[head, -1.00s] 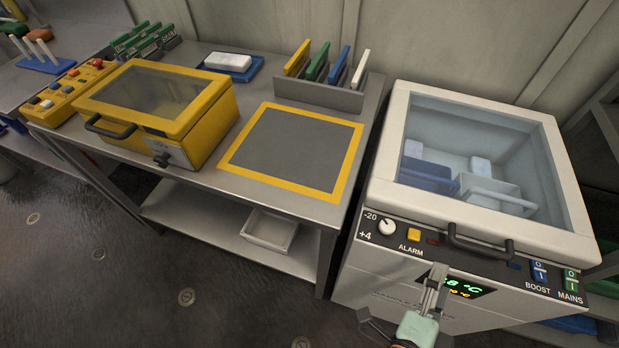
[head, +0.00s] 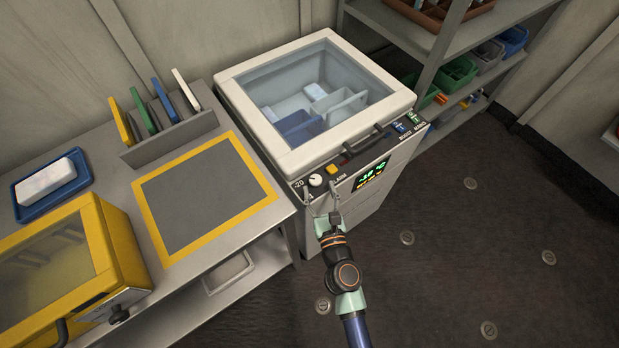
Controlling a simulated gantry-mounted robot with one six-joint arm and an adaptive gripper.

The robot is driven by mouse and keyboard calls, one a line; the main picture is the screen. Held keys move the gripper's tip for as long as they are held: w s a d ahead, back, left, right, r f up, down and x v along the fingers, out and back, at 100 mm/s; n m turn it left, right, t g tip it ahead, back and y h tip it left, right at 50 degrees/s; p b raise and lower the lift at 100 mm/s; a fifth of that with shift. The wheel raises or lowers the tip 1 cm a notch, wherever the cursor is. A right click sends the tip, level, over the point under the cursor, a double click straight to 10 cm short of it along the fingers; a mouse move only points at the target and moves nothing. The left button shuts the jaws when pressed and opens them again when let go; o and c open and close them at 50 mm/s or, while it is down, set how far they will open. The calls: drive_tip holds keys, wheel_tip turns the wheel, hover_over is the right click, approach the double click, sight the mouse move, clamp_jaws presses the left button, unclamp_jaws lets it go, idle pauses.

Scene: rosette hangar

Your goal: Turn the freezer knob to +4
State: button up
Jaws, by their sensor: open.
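The white freezer knob (head: 315,180) sits at the left end of the dark control panel on the front of the white chest freezer (head: 232,84). The "-20" label shows to its left. The "+4" label cannot be made out, and the knob's pointer is too small to read with certainty. My gripper (head: 322,193) is open and empty, its two fingers spread just below and in front of the knob, seemingly apart from it.
Right of the knob are a yellow alarm button (head: 332,169), a green-lit display (head: 371,176) and a dark lid handle (head: 368,138). A steel bench with a yellow-framed mat (head: 205,196) stands close on the left. Open floor (head: 470,230) lies to the right.

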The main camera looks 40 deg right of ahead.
sight(317, 185)
drive_tip(key=x, duration=0.4)
drive_tip(key=shift+w+a, duration=0.1)
drive_tip(key=c, duration=1.1)
drive_tip(key=shift+r, duration=0.1)
drive_tip(key=shift+c, duration=0.2)
